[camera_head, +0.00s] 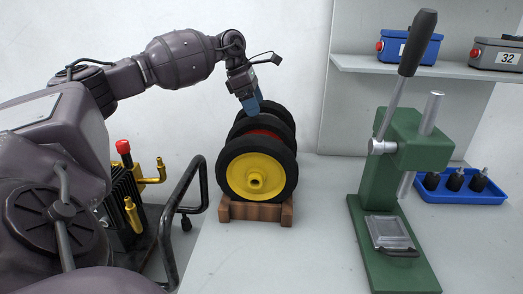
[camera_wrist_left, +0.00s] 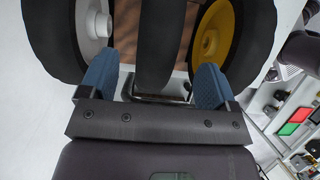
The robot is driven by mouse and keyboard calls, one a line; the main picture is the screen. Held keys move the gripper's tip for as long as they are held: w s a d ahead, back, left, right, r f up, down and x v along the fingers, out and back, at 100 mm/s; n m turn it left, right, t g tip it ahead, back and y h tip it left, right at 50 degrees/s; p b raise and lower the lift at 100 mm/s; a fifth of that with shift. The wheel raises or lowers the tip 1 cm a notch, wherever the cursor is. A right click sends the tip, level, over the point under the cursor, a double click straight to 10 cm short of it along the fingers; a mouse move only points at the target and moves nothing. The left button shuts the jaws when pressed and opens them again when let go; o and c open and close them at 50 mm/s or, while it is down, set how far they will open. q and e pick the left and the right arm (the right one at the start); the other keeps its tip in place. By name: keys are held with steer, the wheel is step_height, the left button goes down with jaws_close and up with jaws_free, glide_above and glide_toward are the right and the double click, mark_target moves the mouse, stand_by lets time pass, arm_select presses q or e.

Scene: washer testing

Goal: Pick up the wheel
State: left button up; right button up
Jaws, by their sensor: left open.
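Three black-tyred wheels stand upright in a row on a wooden stand (camera_head: 240,212). The front wheel (camera_head: 238,179) has a yellow hub, the middle wheel (camera_head: 262,131) shows some red, and the rear wheel (camera_head: 284,113) is partly hidden. My left gripper (camera_head: 254,109) points down at the top of the row from behind. In the left wrist view its blue fingers (camera_wrist_left: 155,84) are open on either side of the middle tyre (camera_wrist_left: 160,45), with gaps visible. A white-hubbed wheel (camera_wrist_left: 55,40) and the yellow-hubbed wheel (camera_wrist_left: 250,45) flank it. My right gripper is not in view.
A green lever press (camera_head: 405,200) stands on the white table at right, with a blue tray (camera_head: 460,197) of dark parts behind it. A shelf (camera_head: 400,68) holds boxes. A black-and-brass device (camera_head: 125,195) stands left. Table space between wheels and press is clear.

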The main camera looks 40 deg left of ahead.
mark_target(261, 116)
arm_select(q)
steer(key=shift+x, duration=3.45)
steer(key=shift+w, duration=0.1)
steer(key=shift+c, duration=0.5)
jaws_close()
steer(key=shift+r, duration=0.15)
